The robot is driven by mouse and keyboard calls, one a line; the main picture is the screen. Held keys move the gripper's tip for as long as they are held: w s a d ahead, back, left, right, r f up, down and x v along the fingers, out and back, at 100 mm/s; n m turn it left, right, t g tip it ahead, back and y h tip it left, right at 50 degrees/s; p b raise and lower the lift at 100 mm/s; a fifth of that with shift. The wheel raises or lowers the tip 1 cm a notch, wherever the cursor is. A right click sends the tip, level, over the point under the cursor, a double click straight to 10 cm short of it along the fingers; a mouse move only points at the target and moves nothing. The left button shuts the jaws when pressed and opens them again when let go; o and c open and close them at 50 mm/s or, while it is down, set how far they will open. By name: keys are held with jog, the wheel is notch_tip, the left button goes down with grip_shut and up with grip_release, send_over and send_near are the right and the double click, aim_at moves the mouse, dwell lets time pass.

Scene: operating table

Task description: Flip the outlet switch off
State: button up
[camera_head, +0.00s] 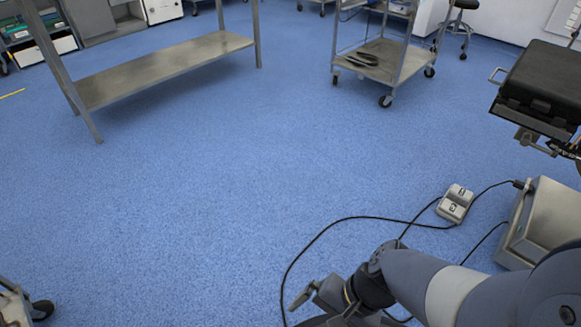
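A small white block with two raised, dark-marked pads (455,203) lies on the blue floor, right of centre, with black cables at it. It may be a pedal or a switched outlet; I cannot tell which, nor any on or off position. No other thing is clearly an outlet switch. My gripper (304,296) is at the bottom, low in the picture, left of and nearer than the white block and apart from it. Its grey tip points left. The fingers overlap in this view, so their opening does not show.
A grey metal base (545,222) stands at the right under a black padded table part (541,84). A black cable (318,238) loops over the floor around my gripper. A steel shelf table (165,68) and wheeled cart (388,60) stand behind. The middle floor is clear.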

jog(key=shift+s, duration=0.3)
